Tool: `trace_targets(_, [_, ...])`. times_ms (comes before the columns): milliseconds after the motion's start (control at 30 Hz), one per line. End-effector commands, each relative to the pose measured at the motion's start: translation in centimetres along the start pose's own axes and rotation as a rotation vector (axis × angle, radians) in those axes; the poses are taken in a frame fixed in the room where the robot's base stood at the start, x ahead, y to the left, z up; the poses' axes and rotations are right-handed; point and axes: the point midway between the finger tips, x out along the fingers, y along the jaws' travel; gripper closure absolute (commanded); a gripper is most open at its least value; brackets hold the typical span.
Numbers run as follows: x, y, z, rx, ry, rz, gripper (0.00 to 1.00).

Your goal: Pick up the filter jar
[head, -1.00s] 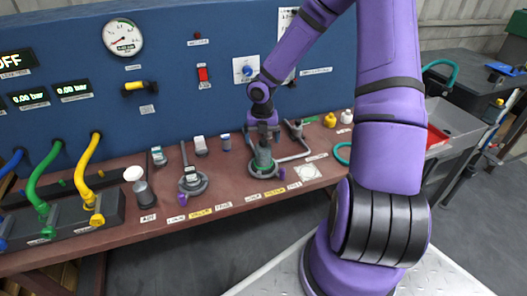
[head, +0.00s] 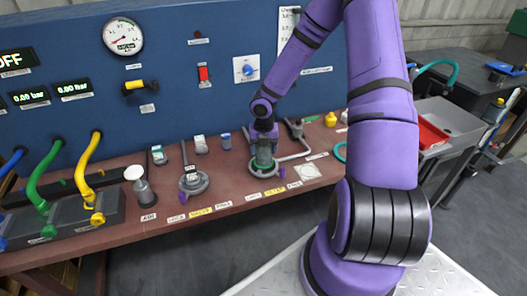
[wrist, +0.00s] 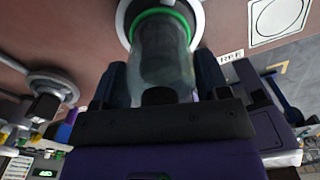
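The filter jar (head: 263,154) is a clear, greyish cylinder standing upright on a grey round base on the bench. In the wrist view the jar (wrist: 163,52) shows a green ring at its far end, inside a pale round flange. My gripper (head: 264,138) is over the jar from above. In the wrist view my gripper (wrist: 161,80) has one dark finger on each side of the jar, spread about as wide as it. Whether the fingers touch the jar is hard to tell.
A similar grey fitting (head: 192,182) stands to the left on the bench. A grey pipe and valve (head: 297,132) stand close on the right, with a white plate (head: 308,171) near the front edge. The blue panel (head: 215,105) rises behind.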

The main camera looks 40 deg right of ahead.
Motion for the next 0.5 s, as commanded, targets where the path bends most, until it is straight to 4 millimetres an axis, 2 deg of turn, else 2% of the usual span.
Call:
trace_targets(67, [0.0,0.0,0.0,0.0,0.0,0.0,0.57])
trace_targets(333, [-0.2,0.0,0.0,0.0,-0.001,0.0,0.57])
trace_targets(500, [-2.1,0.0,0.1,0.002,-0.003,0.0,0.57])
